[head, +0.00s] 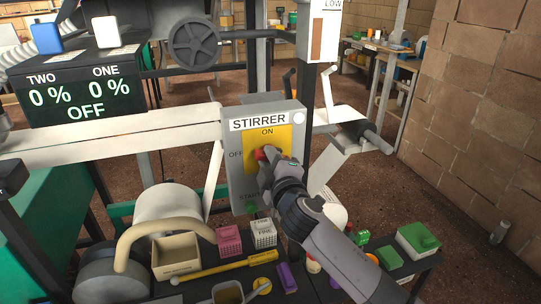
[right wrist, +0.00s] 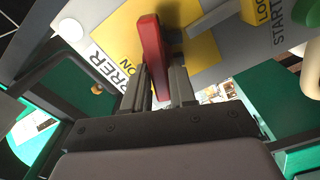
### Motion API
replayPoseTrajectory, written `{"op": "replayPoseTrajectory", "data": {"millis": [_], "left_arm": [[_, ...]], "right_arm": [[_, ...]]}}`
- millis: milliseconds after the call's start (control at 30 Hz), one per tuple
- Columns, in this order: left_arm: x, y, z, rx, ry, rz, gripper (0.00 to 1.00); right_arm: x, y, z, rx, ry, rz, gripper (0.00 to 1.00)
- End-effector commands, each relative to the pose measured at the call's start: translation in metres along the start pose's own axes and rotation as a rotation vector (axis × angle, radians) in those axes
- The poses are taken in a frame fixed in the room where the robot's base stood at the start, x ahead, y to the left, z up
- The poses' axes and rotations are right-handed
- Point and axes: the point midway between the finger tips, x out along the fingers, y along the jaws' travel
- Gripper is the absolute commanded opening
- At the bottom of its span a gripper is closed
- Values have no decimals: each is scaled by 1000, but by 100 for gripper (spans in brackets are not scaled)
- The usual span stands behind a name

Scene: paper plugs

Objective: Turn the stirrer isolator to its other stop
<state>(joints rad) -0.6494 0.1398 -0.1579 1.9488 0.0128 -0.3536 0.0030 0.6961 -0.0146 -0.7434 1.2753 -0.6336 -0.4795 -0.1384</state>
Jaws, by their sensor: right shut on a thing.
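The stirrer isolator is a grey box (head: 236,190) headed STIRRER, with a yellow plate (head: 282,136) marked ON at the top and OFF at the left. Its red handle (head: 259,155) shows just past my right gripper (head: 264,163). In the right wrist view the red handle (right wrist: 151,45) stands out from the yellow plate (right wrist: 195,58), between the fingers of my right gripper (right wrist: 158,88), which is shut on it. The fingers and wrist hide part of the handle in the head view, so its exact angle is hard to tell. My left gripper is not in view.
A green start button (head: 251,208) sits low on the box. A white beam (head: 120,136) runs in from the left. A brick wall stands right.

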Motion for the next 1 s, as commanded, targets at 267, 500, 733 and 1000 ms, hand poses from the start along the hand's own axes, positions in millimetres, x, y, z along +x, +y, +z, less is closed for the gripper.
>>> {"op": "replayPoseTrajectory", "data": {"millis": [267,500,733,1000], "left_arm": [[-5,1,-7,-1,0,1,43],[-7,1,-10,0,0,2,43],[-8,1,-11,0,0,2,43],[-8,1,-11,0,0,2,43]], "right_arm": [[0,-3,1,-223,-1,-2,0],[0,-5,2,-348,-1,-1,0],[0,-6,2,-402,-1,-2,0],[0,-6,2,-416,-1,-2,0]]}}
